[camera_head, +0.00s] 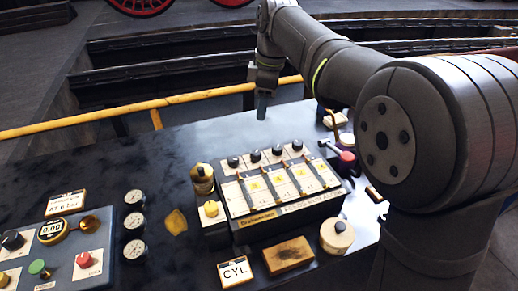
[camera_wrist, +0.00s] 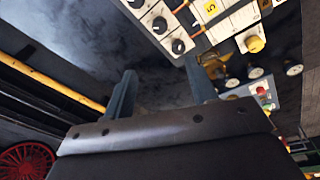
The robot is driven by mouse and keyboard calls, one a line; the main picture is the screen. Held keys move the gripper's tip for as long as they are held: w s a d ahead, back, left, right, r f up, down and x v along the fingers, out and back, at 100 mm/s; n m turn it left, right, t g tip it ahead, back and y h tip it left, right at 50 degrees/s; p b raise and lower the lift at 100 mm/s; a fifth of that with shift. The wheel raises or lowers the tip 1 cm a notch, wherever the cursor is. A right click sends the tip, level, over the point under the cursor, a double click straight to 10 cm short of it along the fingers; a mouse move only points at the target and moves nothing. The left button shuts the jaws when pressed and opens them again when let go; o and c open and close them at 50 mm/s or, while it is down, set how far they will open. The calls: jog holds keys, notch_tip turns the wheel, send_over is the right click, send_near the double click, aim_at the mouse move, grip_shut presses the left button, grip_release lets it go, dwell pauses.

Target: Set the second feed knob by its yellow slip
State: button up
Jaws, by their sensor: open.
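The feed box (camera_head: 285,213) stands on the dark table with a row of several black knobs along its back edge. The second knob from the left (camera_head: 255,156) also shows in the wrist view (camera_wrist: 159,25). Yellow slips sit on the white strips in front of the knobs; the one on the second strip (camera_head: 279,180) is too small to read. One slip in the wrist view (camera_wrist: 210,7) carries a mark like a 5. My gripper (camera_head: 262,105) points down behind the box, apart from the knobs. Its jaws (camera_wrist: 161,67) are open and empty.
A brass fitting (camera_head: 203,179) and a yellow button (camera_head: 211,209) stand at the box's left end. A red-knobbed lever (camera_head: 346,157) and a round wooden-topped pot (camera_head: 337,236) are on the right. A yellow rail (camera_head: 200,95) runs behind. The table behind the box is mostly clear.

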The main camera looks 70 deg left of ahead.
aim_at(256, 153)
jog(key=f+m, duration=0.1)
jog(key=f, duration=0.4)
jog(key=s+a+f+m+h, duration=0.1)
jog(key=f, duration=0.5)
jog(key=a+f+m+t, duration=0.1)
jog(key=f, duration=0.5)
jog(key=shift+s+a+f+m+h, duration=0.15)
jog(key=shift+f+m+h, duration=0.15)
jog(key=shift+m, duration=0.1)
jog(key=shift+c, duration=0.4)
jog(key=shift+r, duration=0.1)
jog(key=c, duration=0.9)
